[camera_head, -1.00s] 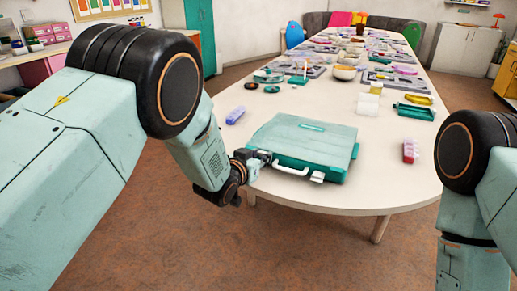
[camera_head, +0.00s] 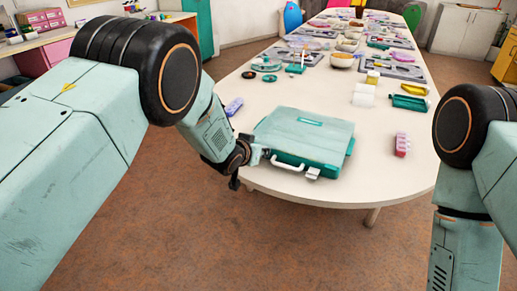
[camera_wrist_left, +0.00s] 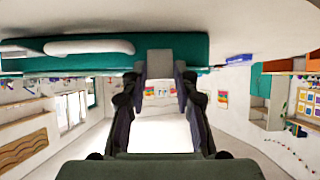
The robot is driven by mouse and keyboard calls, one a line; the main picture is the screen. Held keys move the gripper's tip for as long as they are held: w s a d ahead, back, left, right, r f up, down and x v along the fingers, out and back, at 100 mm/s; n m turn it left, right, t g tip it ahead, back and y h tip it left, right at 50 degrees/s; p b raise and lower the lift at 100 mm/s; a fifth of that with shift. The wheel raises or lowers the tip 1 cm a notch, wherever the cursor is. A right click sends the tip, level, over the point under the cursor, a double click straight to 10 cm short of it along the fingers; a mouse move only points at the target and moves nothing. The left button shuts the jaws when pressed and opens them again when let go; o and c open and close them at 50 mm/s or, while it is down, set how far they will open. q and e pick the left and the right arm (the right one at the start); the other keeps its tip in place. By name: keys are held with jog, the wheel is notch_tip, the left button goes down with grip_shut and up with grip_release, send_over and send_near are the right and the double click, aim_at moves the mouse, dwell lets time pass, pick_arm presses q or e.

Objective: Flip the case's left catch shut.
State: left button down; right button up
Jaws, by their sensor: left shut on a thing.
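The closed teal case (camera_head: 305,132) lies flat near the table's front edge, with its white handle (camera_head: 287,164) facing me. The right catch (camera_head: 313,173) is a pale block at its front. My left gripper (camera_head: 257,155) is at the front left corner, hiding most of the left catch. In the left wrist view, which is upside down, the grey left catch (camera_wrist_left: 160,65) sits between the two fingertips of the left gripper (camera_wrist_left: 160,88), against the case's teal edge (camera_wrist_left: 70,62). My left gripper is shut on this catch. My right gripper is out of view.
The long white table (camera_head: 215,110) is clear just around the case. A purple bead box (camera_head: 234,106) lies to the left and a pink-red one (camera_head: 402,145) to the right.

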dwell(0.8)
pick_arm(q)
jog(key=c, duration=1)
grip_release()
jog(key=shift+w, duration=0.1)
jog(key=shift+r, duration=0.1)
